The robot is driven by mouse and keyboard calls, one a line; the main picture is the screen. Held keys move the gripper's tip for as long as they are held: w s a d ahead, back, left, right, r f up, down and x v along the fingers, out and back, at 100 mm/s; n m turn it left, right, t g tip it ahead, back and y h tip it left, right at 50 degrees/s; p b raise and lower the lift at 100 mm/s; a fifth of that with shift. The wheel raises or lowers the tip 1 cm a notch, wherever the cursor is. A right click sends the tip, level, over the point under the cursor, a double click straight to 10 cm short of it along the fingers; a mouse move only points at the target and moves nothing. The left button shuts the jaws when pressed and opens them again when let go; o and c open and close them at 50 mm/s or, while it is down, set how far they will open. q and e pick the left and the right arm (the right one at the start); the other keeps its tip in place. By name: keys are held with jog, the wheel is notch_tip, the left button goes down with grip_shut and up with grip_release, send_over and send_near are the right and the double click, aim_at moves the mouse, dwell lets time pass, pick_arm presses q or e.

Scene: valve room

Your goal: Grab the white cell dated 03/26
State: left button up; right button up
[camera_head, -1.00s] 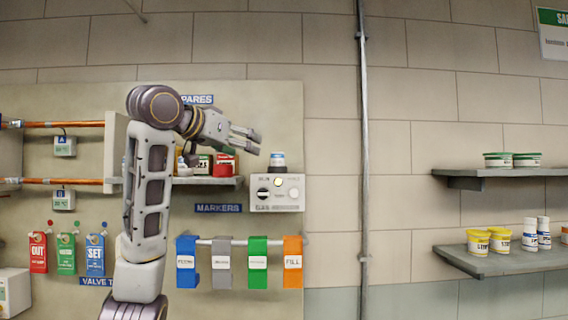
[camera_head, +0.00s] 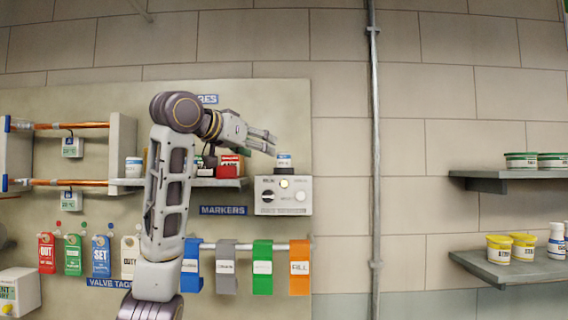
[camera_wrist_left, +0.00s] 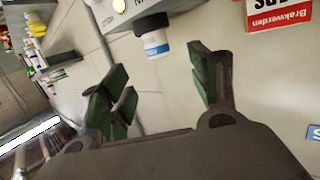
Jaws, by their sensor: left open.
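My left gripper (camera_head: 264,141) is open and empty, just above and left of the cell on the box in the head view. In the wrist view its green-padded fingers (camera_wrist_left: 160,78) are spread, not touching the cell. My right gripper is not seen.
Red and green boxes (camera_head: 229,165) stand on the spares shelf (camera_head: 222,183), partly behind my arm. A red box (camera_wrist_left: 278,14) is near the gripper in the wrist view. Colored hanging markers (camera_head: 262,268) are below. Right shelves hold tubs (camera_head: 498,248).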

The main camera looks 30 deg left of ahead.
aim_at(284, 155)
pick_arm(q)
jog(key=w, duration=0.3)
jog(key=w+f+p, duration=0.1)
jog(key=w, duration=0.2)
jog(key=shift+w+d+f, duration=0.15)
jog(key=shift+w, duration=0.1)
jog(key=shift+w+p, duration=0.15)
jog(key=shift+p, duration=0.2)
jog(key=shift+w+d+p, duration=0.2)
jog(key=shift+w+p, duration=0.3)
jog(key=shift+w, duration=0.45)
jog(key=shift+w+f+p, duration=0.2)
jog(key=shift+w+p, duration=0.1)
jog(key=shift+w, duration=0.45)
jog(key=shift+w+f+p, duration=0.15)
jog(key=shift+w+p, duration=0.1)
jog(key=shift+w, duration=0.5)
jog(key=shift+d, duration=0.1)
